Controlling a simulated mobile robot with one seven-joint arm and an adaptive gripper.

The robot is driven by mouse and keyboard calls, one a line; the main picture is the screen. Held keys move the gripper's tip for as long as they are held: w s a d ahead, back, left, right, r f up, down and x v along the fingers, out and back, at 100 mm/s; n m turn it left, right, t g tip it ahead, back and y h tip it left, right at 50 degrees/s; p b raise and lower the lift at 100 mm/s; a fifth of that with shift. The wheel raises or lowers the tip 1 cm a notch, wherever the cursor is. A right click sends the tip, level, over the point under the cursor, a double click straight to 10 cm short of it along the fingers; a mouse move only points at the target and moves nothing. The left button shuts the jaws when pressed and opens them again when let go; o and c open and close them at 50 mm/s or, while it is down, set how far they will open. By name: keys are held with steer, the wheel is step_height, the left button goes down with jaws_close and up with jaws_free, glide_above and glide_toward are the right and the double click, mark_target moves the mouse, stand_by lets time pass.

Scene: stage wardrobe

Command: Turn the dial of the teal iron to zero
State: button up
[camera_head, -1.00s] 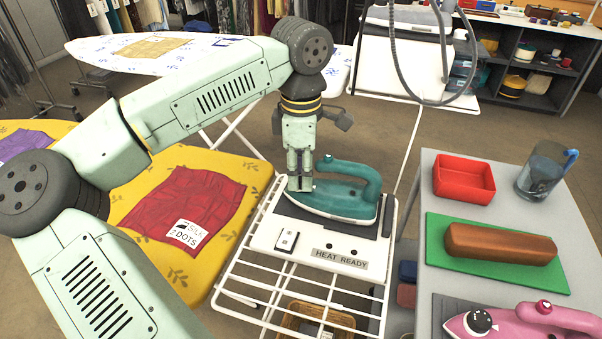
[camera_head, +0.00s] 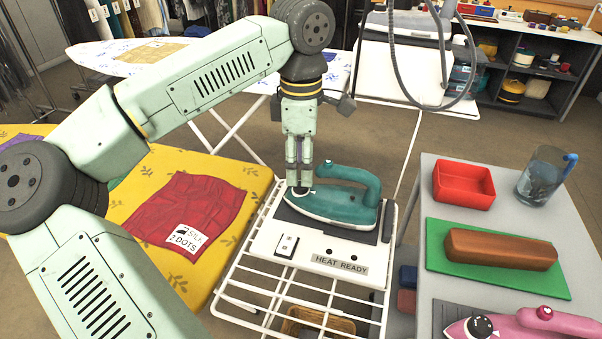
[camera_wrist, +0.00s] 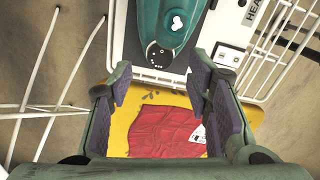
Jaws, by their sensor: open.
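The teal iron (camera_head: 345,200) lies flat on a dark pad on the white stand, its handle toward the right. The dial's pointer setting is too small to read. My gripper (camera_head: 299,188) points down at the iron's left end; its fingers hide part of that end in the head view. In the wrist view my gripper (camera_wrist: 160,82) is open and empty, its fingers on either side of and below the dial.
A "HEAT READY" plate (camera_head: 340,264) and a switch (camera_head: 286,246) are on the stand's front. A yellow board (camera_head: 135,190) with a red cloth (camera_head: 190,208) is at left. A grey table (camera_head: 480,222) at right holds a red tray, a jug and a pink iron (camera_head: 545,324).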

step_height(320, 180, up, 8)
steer(key=shift+r, duration=0.15)
stand_by(0.4)
